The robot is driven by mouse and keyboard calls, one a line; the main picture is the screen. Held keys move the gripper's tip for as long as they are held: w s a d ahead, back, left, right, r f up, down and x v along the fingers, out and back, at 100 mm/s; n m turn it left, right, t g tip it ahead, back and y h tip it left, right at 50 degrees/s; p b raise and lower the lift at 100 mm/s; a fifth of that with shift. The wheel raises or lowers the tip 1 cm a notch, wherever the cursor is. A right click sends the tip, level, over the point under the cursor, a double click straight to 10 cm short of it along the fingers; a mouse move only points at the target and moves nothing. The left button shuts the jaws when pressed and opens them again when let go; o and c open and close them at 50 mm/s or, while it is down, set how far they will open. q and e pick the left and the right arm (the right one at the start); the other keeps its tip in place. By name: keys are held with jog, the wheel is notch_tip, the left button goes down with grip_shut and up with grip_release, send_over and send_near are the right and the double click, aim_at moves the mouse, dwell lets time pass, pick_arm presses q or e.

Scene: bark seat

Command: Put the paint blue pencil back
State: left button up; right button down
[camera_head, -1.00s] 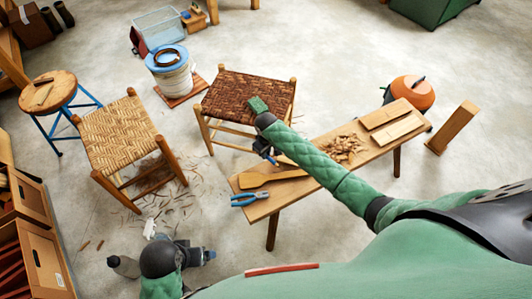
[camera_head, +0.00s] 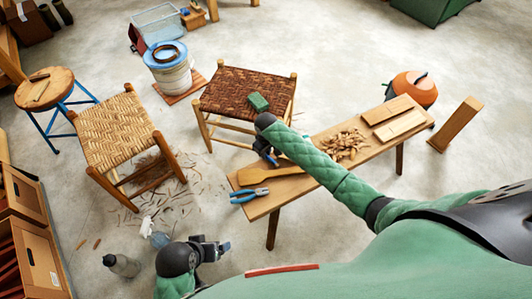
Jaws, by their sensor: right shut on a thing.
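My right gripper (camera_head: 273,158) hangs over the left part of the low wooden bench, in front of the dark woven seat. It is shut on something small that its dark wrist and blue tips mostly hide. I cannot make out a paint blue pencil for certain anywhere. My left gripper (camera_head: 224,247) is low at the bottom centre, over the floor and away from the bench. Its blue tip shows, but whether it is open or shut is unclear.
A spray bottle (camera_head: 147,227) and a grey bottle (camera_head: 122,265) stand near my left arm.

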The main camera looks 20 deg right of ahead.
dwell(0.4)
jog(key=shift+f, duration=0.25)
jog(key=c, duration=1.3)
grip_release()
jog(key=shift+c, duration=0.2)
jog(key=shift+r, duration=0.15)
jog(key=shift+r, duration=3.75)
